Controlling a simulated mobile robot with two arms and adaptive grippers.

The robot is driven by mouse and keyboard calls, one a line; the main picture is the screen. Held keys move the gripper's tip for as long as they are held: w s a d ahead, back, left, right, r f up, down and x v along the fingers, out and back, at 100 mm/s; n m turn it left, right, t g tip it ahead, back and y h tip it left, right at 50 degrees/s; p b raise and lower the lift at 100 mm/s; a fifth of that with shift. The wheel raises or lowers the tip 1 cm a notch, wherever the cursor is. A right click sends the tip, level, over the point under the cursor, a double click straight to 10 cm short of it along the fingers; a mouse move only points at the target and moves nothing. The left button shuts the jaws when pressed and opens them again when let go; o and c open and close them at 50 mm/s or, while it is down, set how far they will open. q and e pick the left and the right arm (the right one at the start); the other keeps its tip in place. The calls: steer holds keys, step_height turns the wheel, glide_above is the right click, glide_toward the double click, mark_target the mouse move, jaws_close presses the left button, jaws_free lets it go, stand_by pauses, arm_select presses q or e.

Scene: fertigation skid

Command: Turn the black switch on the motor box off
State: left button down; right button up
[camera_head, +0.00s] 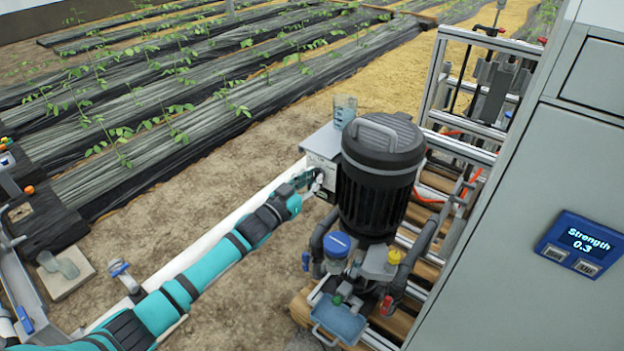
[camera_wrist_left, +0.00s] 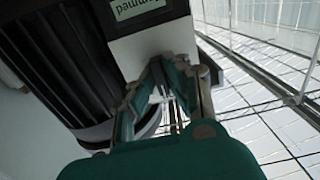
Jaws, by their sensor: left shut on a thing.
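The motor box (camera_head: 324,146) is a light grey box on the left side of the black pump motor (camera_head: 376,170). My left gripper (camera_head: 316,182) is at the box's lower front, its arm reaching in from the lower left. The teal fingers of my left gripper (camera_wrist_left: 166,85) close in against the box below that label. They are shut on the black switch, which they mostly hide, so its position cannot be read. My right gripper is not in view.
A clear beaker (camera_head: 345,110) stands on top of the box. A blue-lidded jar (camera_head: 337,245) and pipes sit below the motor. A grey cabinet with a blue Strength display (camera_head: 580,243) reading 0.3 fills the right.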

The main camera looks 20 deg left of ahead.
arm_select(q)
steer(key=c, duration=1.4)
jaws_free()
steer(key=shift+o, duration=0.2)
steer(key=v, duration=1.2)
